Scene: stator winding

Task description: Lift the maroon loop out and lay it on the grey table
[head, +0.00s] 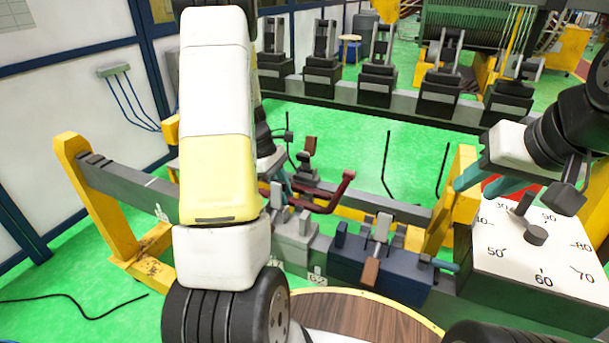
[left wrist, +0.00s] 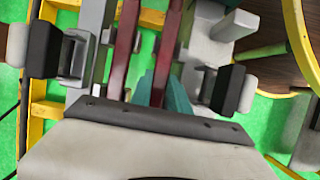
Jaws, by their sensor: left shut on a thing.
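The maroon loop (head: 335,196) shows in the head view as a bent bar at the grey-and-blue fixture, just right of my left arm. In the left wrist view, two long maroon bars (left wrist: 125,42) run up the picture. My left gripper (left wrist: 165,92) has its teal fingers shut on the right maroon bar. In the head view my left gripper (head: 278,183) is mostly hidden behind its own arm. I cannot tell whether the loop is clear of the fixture. My right gripper (head: 487,184) is at the right, its teal fingers apart, above the dial box. I cannot make out a grey table.
A grey block (head: 296,243) and a blue clamp block (head: 372,258) stand on the fixture beam. A white-topped dial box (head: 540,252) is at the right. A round wooden top (head: 350,318) is in front. A yellow-legged frame (head: 97,200) stands left.

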